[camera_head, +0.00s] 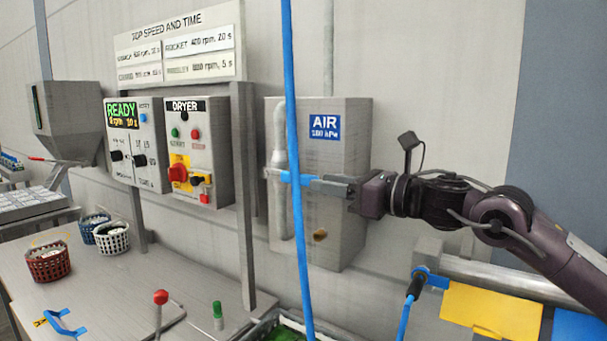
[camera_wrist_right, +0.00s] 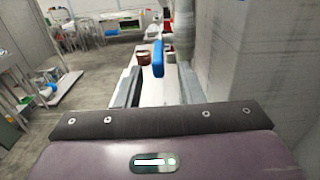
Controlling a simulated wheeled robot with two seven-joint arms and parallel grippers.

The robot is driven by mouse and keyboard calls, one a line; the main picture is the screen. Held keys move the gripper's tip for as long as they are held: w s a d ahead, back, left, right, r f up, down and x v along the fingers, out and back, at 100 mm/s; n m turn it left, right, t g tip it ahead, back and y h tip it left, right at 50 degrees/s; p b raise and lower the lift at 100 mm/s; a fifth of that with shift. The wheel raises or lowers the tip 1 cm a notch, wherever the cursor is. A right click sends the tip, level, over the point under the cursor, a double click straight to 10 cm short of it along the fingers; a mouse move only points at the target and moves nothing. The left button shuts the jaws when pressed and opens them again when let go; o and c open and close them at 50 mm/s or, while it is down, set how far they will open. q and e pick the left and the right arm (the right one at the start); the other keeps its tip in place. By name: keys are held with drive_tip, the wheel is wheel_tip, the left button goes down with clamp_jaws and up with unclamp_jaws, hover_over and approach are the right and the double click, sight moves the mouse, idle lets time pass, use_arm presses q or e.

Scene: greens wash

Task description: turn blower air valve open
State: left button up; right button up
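The blue valve handle (camera_head: 304,179) sits on the vertical grey pipe (camera_head: 280,130) of the AIR box (camera_head: 352,150). It points sideways from the pipe, towards my right gripper. My right gripper (camera_head: 322,186) comes in from the right with its fingertips at the handle's free end. In the right wrist view the blue handle (camera_wrist_right: 158,58) stands in line with the gap between my two fingers (camera_wrist_right: 158,84). The fingers are apart, with visible room on both sides of the handle. I cannot tell whether either finger touches it. My left gripper is not in view.
A blue hose (camera_head: 297,235) hangs in front of the pipe and crosses the handle in the head view. The dryer panel (camera_head: 198,150) is to the left. Small baskets (camera_head: 48,264) stand on the bench (camera_head: 110,300). A yellow sheet (camera_head: 490,310) is below my right arm.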

sight(305, 175)
drive_tip(key=p+x, duration=0.1)
drive_tip(key=x, duration=0.4)
drive_tip(key=shift+a+r+p, duration=0.15)
drive_tip(key=shift+a+p, duration=0.15)
drive_tip(key=shift+p, duration=0.1)
drive_tip(key=shift+w+a, duration=0.2)
drive_tip(key=shift+w, duration=0.1)
drive_tip(key=shift+a, duration=0.1)
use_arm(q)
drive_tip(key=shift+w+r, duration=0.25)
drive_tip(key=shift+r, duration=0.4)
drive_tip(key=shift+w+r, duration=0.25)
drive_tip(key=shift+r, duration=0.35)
use_arm(e)
drive_tip(key=shift+c, duration=0.3)
clamp_jaws()
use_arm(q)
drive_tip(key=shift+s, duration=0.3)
